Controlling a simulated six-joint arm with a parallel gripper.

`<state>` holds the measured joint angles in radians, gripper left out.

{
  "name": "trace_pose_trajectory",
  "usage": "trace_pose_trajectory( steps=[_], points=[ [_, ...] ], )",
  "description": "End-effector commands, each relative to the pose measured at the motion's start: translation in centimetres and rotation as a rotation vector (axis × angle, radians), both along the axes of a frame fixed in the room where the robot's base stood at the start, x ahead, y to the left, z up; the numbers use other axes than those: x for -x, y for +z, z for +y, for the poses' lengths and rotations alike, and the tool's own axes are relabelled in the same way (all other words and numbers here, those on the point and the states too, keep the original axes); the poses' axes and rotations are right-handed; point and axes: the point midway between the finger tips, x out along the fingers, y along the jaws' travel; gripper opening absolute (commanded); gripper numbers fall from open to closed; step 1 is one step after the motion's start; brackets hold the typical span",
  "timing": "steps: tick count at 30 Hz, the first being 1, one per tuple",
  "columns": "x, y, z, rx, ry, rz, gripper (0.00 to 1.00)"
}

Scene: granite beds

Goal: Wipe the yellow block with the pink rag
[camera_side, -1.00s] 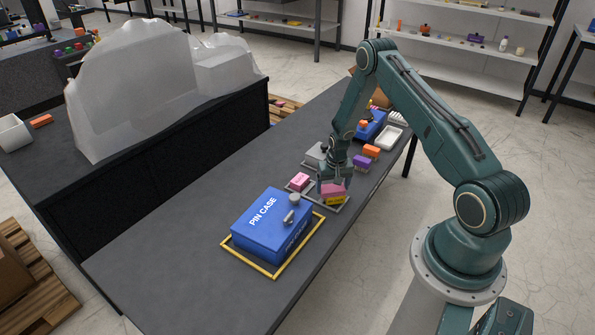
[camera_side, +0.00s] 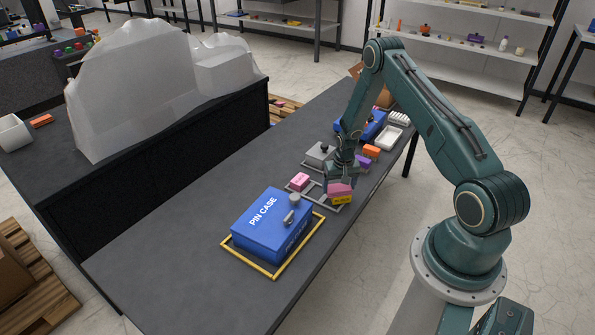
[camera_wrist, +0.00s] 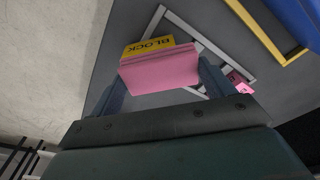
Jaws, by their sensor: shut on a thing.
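My gripper (camera_side: 341,176) is low over the table and shut on the pink rag (camera_side: 340,189). In the wrist view the rag (camera_wrist: 160,70) spans the gap between the two fingers. The yellow block (camera_side: 342,200) is right at the rag, its lower part showing beneath it in the side view. In the wrist view the yellow block (camera_wrist: 150,45), lettered BLOCK, shows just beyond the rag, which hides part of it. The rag looks to be against the block, but I cannot tell how firmly.
A grey frame (camera_side: 318,205) lies around the block, with a second pink piece (camera_side: 299,181) at its left. A blue PIN CASE (camera_side: 270,222) stands close by inside a yellow frame (camera_side: 276,275). Orange and purple pieces (camera_side: 364,161) lie behind. The table's front left is clear.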

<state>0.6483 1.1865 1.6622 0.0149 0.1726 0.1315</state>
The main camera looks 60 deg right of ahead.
Motion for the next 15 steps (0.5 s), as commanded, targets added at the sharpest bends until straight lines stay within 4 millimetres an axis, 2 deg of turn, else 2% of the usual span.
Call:
trace_pose_trajectory(
  steps=[1,5,15],
  points=[
    [0.6,-0.4,0.0,-0.003,-0.005,0.014,0.63],
    [0.4,-0.4,0.2,-0.002,-0.005,0.014,0.63],
    [-1.1,-0.3,1.6,-0.005,0.001,0.008,0.63]
  ],
)
